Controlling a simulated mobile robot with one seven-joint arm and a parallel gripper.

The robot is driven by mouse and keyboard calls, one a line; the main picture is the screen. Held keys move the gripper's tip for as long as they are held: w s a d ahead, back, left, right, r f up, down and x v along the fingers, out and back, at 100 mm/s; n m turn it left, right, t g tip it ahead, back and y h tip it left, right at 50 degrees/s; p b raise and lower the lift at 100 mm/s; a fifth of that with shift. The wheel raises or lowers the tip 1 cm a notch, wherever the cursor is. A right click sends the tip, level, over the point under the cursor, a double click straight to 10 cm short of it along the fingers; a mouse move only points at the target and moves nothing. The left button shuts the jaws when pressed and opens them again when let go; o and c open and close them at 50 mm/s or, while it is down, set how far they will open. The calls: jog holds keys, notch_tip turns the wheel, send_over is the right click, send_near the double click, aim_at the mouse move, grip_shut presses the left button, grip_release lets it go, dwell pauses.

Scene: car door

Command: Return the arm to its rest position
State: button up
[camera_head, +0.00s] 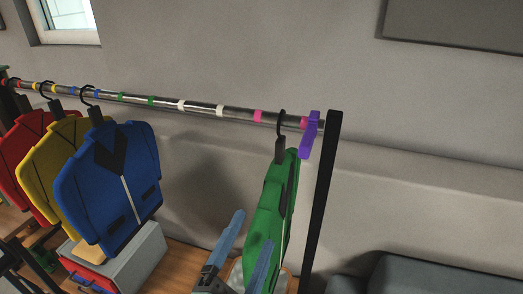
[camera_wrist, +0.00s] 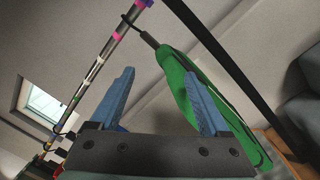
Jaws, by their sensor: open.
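My gripper (camera_head: 245,250) is open with blue fingers, at the lower middle of the head view, in front of the lower part of the green jacket. The green jacket (camera_head: 270,205) hangs from the rail by a dark hanger at the right end. In the wrist view my gripper (camera_wrist: 158,100) is open, with nothing seen between its fingers. There the green jacket (camera_wrist: 190,82) hangs behind and beside the right finger. I cannot tell whether that finger touches the cloth.
The metal rail (camera_head: 200,107) carries coloured bands and a purple clip (camera_head: 310,135) near the black post (camera_head: 322,200). Blue (camera_head: 110,185), yellow (camera_head: 45,160) and red (camera_head: 18,150) jackets hang at left. A grey box (camera_head: 140,262) stands below. A dark sofa (camera_head: 430,275) is at right.

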notch_tip(320, 180, up, 13)
jog(key=w+d+m+t, duration=0.2)
jog(key=w+m, duration=0.1)
jog(key=m, duration=0.6)
jog(key=s+r+m+t+y, duration=0.3)
jog(key=r+m, duration=0.3)
jog(key=r, duration=0.6)
jog(key=s+r+m+t+y, duration=0.3)
jog(key=s+r+m, duration=0.3)
jog(key=r, duration=0.7)
jog(key=shift+m+t, duration=0.3)
jog(key=shift+t, duration=0.4)
jog(key=shift+f, duration=0.1)
